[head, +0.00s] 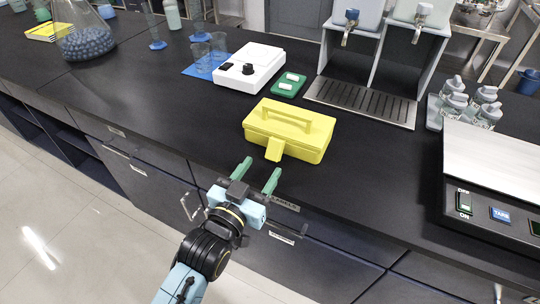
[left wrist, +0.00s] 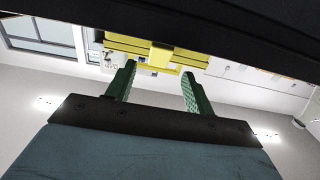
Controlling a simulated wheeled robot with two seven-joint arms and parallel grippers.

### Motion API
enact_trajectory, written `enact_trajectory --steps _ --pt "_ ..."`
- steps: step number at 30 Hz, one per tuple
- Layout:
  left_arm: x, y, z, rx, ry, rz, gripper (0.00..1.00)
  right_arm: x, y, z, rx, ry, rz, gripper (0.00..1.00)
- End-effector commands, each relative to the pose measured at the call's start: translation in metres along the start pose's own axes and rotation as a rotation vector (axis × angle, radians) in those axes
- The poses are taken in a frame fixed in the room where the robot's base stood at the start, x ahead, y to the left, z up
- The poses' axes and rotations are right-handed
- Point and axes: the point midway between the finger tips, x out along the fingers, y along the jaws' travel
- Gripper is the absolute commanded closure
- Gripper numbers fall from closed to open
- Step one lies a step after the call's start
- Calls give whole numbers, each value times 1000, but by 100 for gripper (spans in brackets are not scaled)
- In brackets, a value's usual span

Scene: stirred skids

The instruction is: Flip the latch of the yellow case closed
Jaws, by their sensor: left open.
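The yellow case (head: 289,130) sits on the black bench near its front edge, lid down, with a handle on top. Its yellow latch (head: 275,149) hangs on the front face and sticks out toward me, tilted outward and down. In the left wrist view the case (left wrist: 188,51) is at the top, and the latch (left wrist: 160,56) shows between and beyond the fingertips. My left gripper (head: 258,176) has green fingers, is open and empty, and is in front of the case, apart from the latch. My right gripper is not in view.
A white device (head: 249,66) and a green tray (head: 288,84) stand behind the case. A dispenser stand with a drip grate (head: 362,101) is behind to the right. A scale (head: 495,190) stands at the right. The bench left of the case is clear.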

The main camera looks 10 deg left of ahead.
Motion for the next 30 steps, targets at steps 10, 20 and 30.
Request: enact_trajectory --steps 10,20,30 --pt "50 0 0 -1 1 0 47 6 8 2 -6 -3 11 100" --pt "55 0 0 -1 -1 0 47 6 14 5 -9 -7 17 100" --pt "55 0 0 -1 -1 0 85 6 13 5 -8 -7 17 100"
